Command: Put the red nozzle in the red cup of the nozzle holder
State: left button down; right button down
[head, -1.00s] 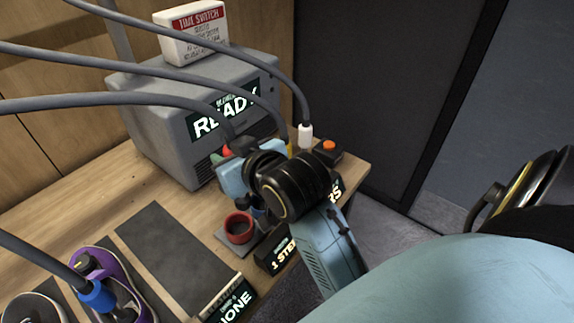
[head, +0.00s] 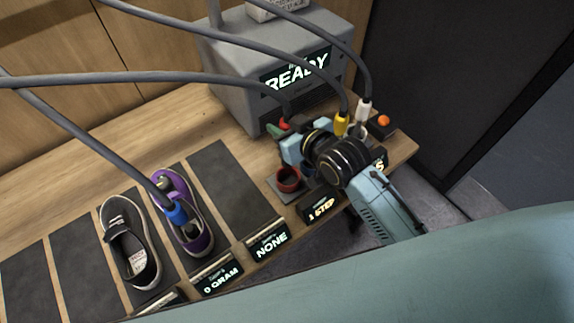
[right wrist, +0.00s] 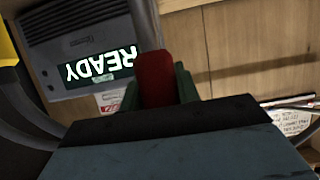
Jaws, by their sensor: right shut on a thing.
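The red nozzle (head: 284,124) hangs on a grey hose behind the red cup (head: 288,179) in the head view. My right gripper (head: 280,131) is shut on the nozzle. In the right wrist view the red nozzle (right wrist: 155,78) sits between the green fingertips. The red cup is at the near left of the nozzle holder (head: 277,187) and looks empty. The nozzle is apart from the cup, and its lower end is hidden by my gripper. My arm covers part of the holder. My left gripper is not in view.
A yellow nozzle (head: 342,123) and a white nozzle (head: 364,108) stand at the holder's right side. A blue nozzle (head: 176,213) is at the purple sneaker (head: 196,226). A grey machine (head: 245,98) reading READY stands behind. Hoses cross above the table.

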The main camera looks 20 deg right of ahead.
notch_tip(320, 180, down, 9)
jog(key=shift+r+b, duration=0.1)
jog(key=shift+b, duration=0.25)
jog(key=shift+f, duration=0.2)
jog(key=c, duration=1)
grip_release()
jog(key=shift+s+r, duration=0.15)
jog(key=shift+r, duration=0.05)
jog(key=v, duration=1.1)
jog(key=shift+s+d+r, duration=0.2)
jog(key=shift+s, duration=0.1)
